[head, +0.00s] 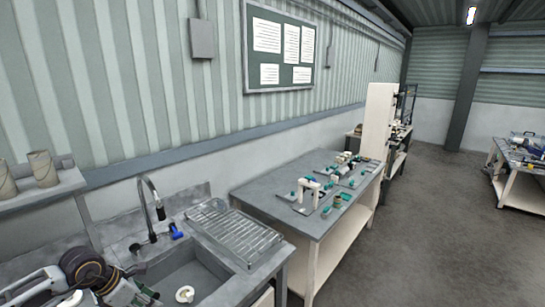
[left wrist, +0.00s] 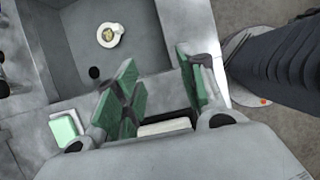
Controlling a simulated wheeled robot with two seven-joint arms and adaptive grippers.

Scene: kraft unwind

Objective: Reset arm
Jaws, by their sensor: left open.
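My left gripper (head: 132,288) is at the bottom left of the head view, close to the near left edge of the sink (head: 190,272). In the left wrist view its green-padded fingers (left wrist: 160,78) are apart, with the sink basin (left wrist: 140,50) beyond them. I see nothing held between the fingertips. A pale block shows low between the fingers, and I cannot tell what it is. My right gripper is in neither view.
A grey workbench (head: 270,195) holds several white and teal parts. Open floor (head: 440,220) lies to the right.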

